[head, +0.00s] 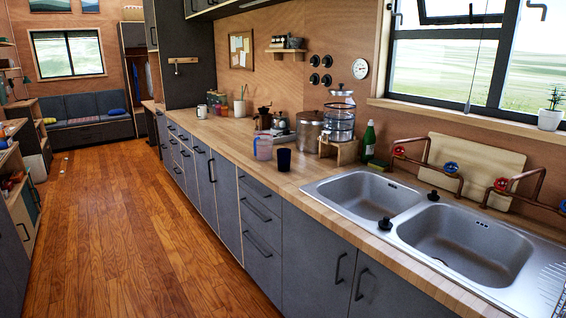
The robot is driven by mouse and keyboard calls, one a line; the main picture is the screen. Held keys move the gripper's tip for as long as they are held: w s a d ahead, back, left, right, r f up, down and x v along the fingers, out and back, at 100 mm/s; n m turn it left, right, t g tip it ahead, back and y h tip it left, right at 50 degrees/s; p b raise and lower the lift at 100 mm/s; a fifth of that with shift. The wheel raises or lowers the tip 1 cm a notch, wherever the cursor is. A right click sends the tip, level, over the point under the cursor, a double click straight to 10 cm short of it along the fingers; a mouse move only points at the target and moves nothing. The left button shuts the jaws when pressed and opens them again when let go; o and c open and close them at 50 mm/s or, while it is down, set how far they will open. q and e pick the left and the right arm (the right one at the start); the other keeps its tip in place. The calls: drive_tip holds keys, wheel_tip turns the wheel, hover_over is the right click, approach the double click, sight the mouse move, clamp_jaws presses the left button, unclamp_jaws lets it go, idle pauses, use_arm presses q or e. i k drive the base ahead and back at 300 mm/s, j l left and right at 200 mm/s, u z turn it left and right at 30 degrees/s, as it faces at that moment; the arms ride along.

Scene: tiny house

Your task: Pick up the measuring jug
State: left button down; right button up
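The measuring jug (263,146) is a small see-through jug with a pinkish-purple tint. It stands upright on the wooden countertop (225,135), near the front edge, to the left of the sinks.
A double sink (420,215) is at the right. The wooden floor (130,235) is clear along the dark cabinets (262,232).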

sight(263, 140)
drive_tip(key=z, duration=0.25)
drive_tip(key=i+j+z, duration=0.25)
drive_tip(key=z, duration=0.15)
drive_tip(key=i+j+z, duration=0.45)
drive_tip(key=l, duration=0.1)
